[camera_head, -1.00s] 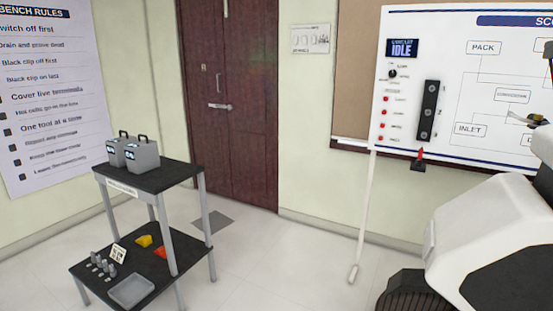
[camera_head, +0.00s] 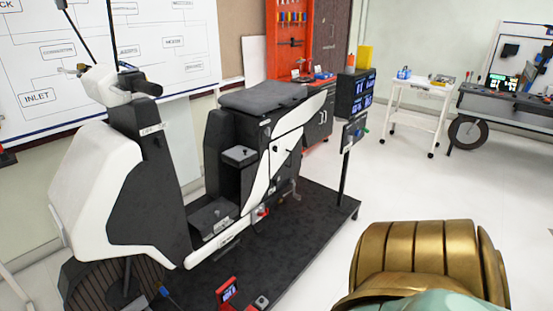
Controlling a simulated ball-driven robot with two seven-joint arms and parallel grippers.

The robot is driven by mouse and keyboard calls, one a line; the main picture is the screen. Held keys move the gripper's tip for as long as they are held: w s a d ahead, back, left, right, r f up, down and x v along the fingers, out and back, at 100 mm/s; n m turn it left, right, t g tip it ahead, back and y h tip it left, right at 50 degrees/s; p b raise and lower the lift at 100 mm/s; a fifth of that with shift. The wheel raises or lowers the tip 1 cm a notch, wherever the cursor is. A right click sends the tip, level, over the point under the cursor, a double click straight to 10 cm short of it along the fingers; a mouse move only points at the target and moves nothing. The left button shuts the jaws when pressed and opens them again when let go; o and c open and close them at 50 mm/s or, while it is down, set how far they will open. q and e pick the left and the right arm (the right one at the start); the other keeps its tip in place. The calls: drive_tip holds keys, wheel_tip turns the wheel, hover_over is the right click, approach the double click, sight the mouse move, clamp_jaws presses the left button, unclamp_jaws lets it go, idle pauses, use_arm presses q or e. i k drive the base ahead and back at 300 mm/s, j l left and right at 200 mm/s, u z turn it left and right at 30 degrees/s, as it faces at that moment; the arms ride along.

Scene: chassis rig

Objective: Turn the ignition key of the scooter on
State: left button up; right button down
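The scooter (camera_head: 90,190), white and black, stands on a dark platform (camera_head: 320,215) at the left of the head view. Its handlebar (camera_head: 135,85) is at the upper left and its dark seat (camera_head: 263,97) is farther back to the right. The ignition key cannot be made out at this size; a small label shows on the dark panel below the handlebar. Neither of my grippers is in view. A gold and pale green part of my own body shows at the bottom right.
A white cart (camera_head: 418,92) and a grey wheeled bench (camera_head: 510,103) are at the right. A post with a small panel (camera_head: 353,133) rises from the platform. The white floor to its right is clear.

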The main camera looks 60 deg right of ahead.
sight(158, 141)
drive_tip(key=z, duration=1.6)
